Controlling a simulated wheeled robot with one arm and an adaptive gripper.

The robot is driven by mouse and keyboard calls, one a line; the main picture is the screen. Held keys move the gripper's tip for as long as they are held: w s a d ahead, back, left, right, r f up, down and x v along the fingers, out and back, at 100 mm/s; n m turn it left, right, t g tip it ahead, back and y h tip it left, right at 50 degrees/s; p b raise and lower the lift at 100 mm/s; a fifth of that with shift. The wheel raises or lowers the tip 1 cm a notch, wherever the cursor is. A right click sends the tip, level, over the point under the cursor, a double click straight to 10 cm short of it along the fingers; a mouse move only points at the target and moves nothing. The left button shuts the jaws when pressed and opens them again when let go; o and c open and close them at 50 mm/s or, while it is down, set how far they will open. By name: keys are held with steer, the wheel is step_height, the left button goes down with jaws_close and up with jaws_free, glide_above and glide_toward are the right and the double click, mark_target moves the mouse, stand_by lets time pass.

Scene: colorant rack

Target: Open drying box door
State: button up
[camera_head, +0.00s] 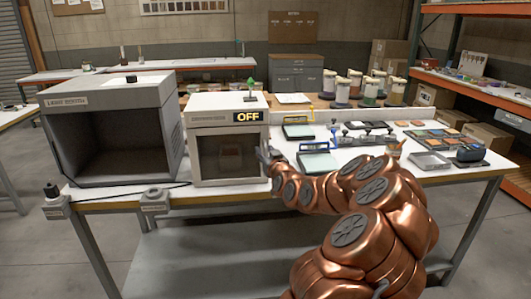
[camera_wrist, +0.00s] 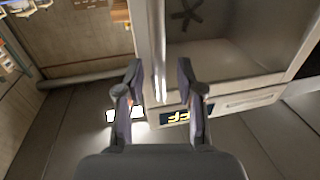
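The white drying box (camera_head: 193,125) stands on the table with an "OFF" display on its upper front. Its door (camera_head: 198,175) has a dark window and looks shut in the head view. My gripper (camera_head: 265,153) is at the door's right edge. In the wrist view the scene is turned over, and my gripper (camera_wrist: 160,72) is open with its two dark fingers apart. A bright upright door handle (camera_wrist: 158,50) lies between the fingers, with visible gaps on both sides. In the head view the handle is hidden behind my gripper.
A grey light booth (camera_head: 110,95) stands just left of the drying box. To the right, the table holds a scale (camera_head: 316,162) and several small trays. Colorant jars (camera_head: 342,92) stand behind.

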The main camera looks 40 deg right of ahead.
jaws_close()
stand_by(0.6)
